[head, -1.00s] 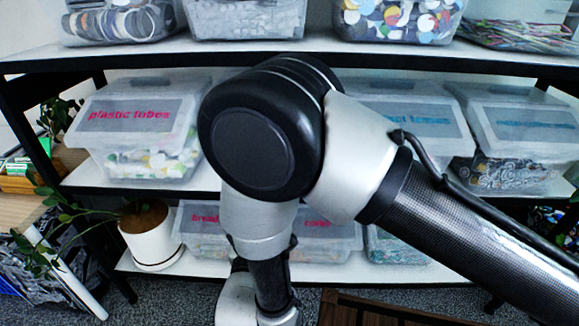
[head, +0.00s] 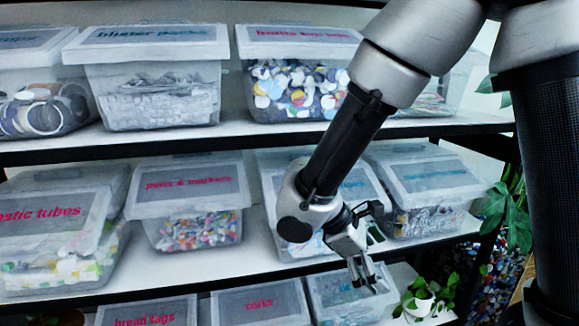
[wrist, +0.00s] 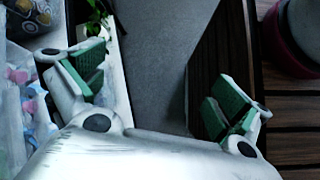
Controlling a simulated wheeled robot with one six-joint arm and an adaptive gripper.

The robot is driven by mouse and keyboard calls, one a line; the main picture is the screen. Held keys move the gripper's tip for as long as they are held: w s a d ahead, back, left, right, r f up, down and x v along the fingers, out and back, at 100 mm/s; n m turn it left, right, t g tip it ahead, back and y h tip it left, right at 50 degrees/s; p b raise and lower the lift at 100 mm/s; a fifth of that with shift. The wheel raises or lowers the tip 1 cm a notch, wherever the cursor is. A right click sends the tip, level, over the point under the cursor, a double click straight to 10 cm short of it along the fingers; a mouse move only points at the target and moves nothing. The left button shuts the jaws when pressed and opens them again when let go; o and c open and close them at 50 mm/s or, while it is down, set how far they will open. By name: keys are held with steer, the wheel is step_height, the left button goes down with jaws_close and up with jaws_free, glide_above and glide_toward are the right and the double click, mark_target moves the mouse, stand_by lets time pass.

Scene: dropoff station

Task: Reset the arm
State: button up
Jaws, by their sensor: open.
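My gripper (head: 366,257) hangs at the end of my arm in front of the shelves in the head view. It is near the middle shelf's front edge, above the lower row of boxes. In the wrist view my gripper (wrist: 160,92) shows its two green-padded fingers spread wide apart, with nothing between them. Grey floor lies behind the gap.
Shelves hold several labelled clear boxes, including blister packs (head: 150,80) and plastic tubes (head: 60,235). A green plant (head: 425,297) stands low at the right. In the wrist view, boxes (wrist: 15,110) are close at the left and a dark wooden surface (wrist: 292,115) at the right.

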steer(key=s+d+r+m+t+y, duration=0.2)
steer(key=s+d+r+m+y, duration=0.2)
steer(key=d+r+m, duration=0.3)
steer(key=s+d+r+m+t+y, duration=0.1)
steer(key=s+d+r+m+y, duration=0.2)
steer(key=d+r+m, duration=0.4)
steer(key=s+d, duration=0.1)
steer(key=d, duration=0.3)
steer(key=shift+s+d+r+m+t+y, duration=0.3)
steer(key=shift+s+r+t+y, duration=0.1)
